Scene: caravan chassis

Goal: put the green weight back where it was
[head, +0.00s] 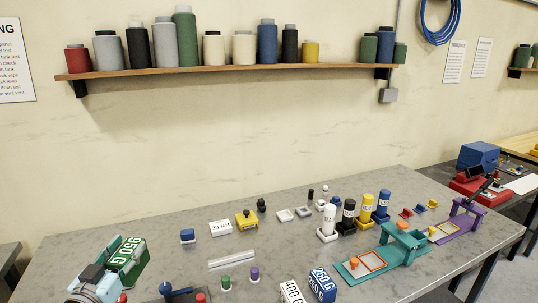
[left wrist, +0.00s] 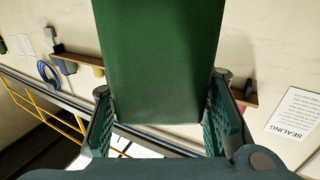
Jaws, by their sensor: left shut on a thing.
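The green weight (head: 128,255), a block with white lettering ending in "G", is at the lower left of the head view. My left gripper (head: 122,262) is shut on it, with a finger on either side. In the left wrist view the green weight (left wrist: 163,65) fills the middle between the two fingers (left wrist: 168,120). It appears held up over the left part of the table; its exact height is hard to tell. A white 400 G weight (head: 291,292) and a blue 250 G weight (head: 322,284) stand side by side at the table's front. My right gripper is not in view.
The grey table (head: 190,262) holds small stamps, bottles (head: 329,222), a ruler-like bar (head: 232,260), a teal press (head: 400,240) and a purple press (head: 465,215). Small green (head: 225,283) and purple (head: 254,273) pieces stand left of the weights. A spool shelf (head: 230,68) hangs behind.

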